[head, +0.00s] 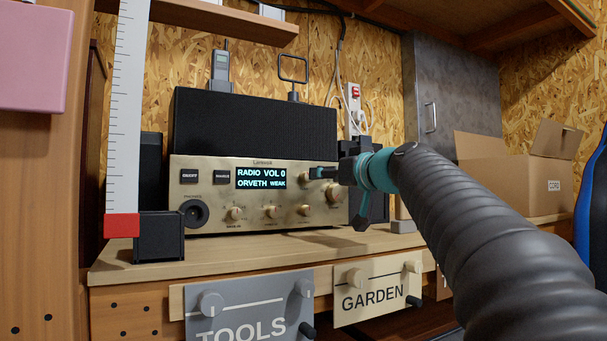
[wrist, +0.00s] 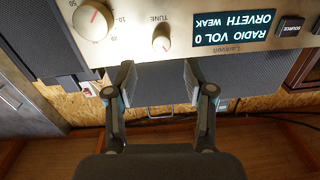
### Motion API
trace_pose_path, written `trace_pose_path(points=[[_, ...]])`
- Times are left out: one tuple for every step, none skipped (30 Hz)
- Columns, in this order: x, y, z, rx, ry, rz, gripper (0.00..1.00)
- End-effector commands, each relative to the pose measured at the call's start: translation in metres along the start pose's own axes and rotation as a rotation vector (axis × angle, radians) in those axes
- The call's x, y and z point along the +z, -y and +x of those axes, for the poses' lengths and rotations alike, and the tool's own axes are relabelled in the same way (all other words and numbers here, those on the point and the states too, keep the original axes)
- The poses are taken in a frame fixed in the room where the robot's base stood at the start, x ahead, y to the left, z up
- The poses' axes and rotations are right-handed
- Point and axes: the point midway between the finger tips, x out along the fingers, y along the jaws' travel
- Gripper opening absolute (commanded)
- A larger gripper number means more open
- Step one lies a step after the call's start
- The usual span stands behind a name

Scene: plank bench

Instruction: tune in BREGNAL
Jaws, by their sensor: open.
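The radio (head: 220,217) is a brass-faced receiver on the bench. Its lit display (head: 261,178) reads RADIO VOL 0, ORVETH WEAK; it shows upside down in the wrist view (wrist: 233,27). A small cream knob with a red mark (wrist: 161,44), beside the word TUNE, is right of the display in the head view (head: 304,181). My gripper (head: 318,173) is at the right part of the radio's front. In the wrist view my gripper (wrist: 159,80) is open and empty, its fingertips apart just short of the TUNE knob, which lies between their lines.
A larger knob with a numbered scale (wrist: 91,20) sits close to the TUNE knob. Several small knobs line the lower panel, with a SOURCE button (wrist: 290,26) beyond the display. A cardboard box (head: 510,175) stands right.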

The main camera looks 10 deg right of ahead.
Motion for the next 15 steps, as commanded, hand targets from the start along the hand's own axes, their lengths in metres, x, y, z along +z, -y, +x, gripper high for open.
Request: trace_pose_path(points=[[-0.001, 0.001, 0.011, -0.004, 0.002, 0.002, 0.53], [-0.001, 0.001, 0.017, -0.004, 0.001, 0.002, 0.53], [-0.001, 0.002, 0.025, -0.004, 0.002, 0.002, 0.53], [-0.002, 0.002, 0.030, -0.005, 0.002, 0.001, 0.53], [-0.002, 0.002, 0.035, -0.004, 0.002, 0.000, 0.53], [-0.001, 0.002, 0.041, -0.004, 0.002, 0.001, 0.53], [-0.001, 0.003, 0.046, -0.005, 0.002, 0.001, 0.53], [-0.001, 0.003, 0.049, -0.005, 0.001, 0.000, 0.53], [-0.001, 0.003, 0.054, -0.005, 0.001, 0.001, 0.53], [-0.001, 0.002, 0.058, -0.005, 0.002, 0.001, 0.53], [-0.001, 0.003, 0.061, -0.005, 0.001, 0.001, 0.53], [-0.001, 0.003, 0.064, -0.004, 0.001, 0.000, 0.53], [-0.001, 0.003, 0.066, -0.004, 0.000, 0.000, 0.53], [-0.001, 0.003, 0.068, -0.004, 0.000, 0.000, 0.53], [0.000, 0.003, 0.069, -0.004, 0.000, 0.000, 0.53]])
